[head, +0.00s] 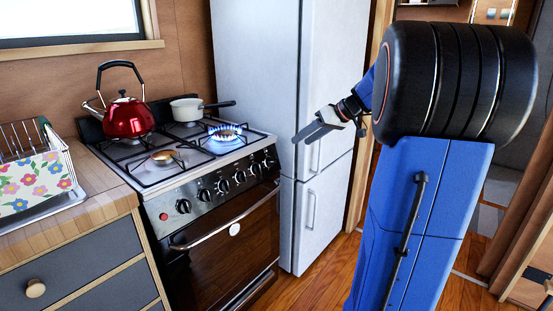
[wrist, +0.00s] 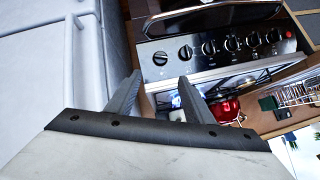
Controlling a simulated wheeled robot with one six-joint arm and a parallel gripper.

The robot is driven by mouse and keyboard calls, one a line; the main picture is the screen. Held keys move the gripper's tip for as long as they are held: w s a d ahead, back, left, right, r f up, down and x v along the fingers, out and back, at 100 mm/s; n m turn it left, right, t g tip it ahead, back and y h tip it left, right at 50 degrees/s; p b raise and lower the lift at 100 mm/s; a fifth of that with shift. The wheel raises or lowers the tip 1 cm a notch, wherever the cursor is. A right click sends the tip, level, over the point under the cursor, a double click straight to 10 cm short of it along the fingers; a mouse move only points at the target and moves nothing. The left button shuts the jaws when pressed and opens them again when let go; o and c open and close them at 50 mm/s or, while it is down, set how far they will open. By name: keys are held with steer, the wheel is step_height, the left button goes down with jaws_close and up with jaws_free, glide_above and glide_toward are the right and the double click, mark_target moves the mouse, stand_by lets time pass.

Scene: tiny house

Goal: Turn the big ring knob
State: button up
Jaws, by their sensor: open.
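The stove (head: 200,210) has a row of black knobs (head: 239,177) along its front panel, right of a red button. Which one is the big ring knob, I cannot tell from any label. In the wrist view the row of knobs (wrist: 208,47) shows upside down beyond the fingertips. My gripper (head: 308,134) is in front of the fridge, right of the stove and apart from the knobs. In the wrist view my gripper (wrist: 160,80) is open, with nothing between its fingers. A blue flame burns on the lit burner (head: 225,132).
A red kettle (head: 127,118) and a white saucepan (head: 187,109) stand on the back of the hob. The oven handle (head: 225,222) juts out below the knobs. The white fridge (head: 255,70) stands right of the stove. The wooden floor (head: 310,285) in front is clear.

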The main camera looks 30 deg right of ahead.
mark_target(273, 161)
steer(key=x, duration=1.5)
steer(key=shift+w+a+f, duration=0.1)
steer(key=shift+w+f, duration=0.05)
steer(key=c, duration=1)
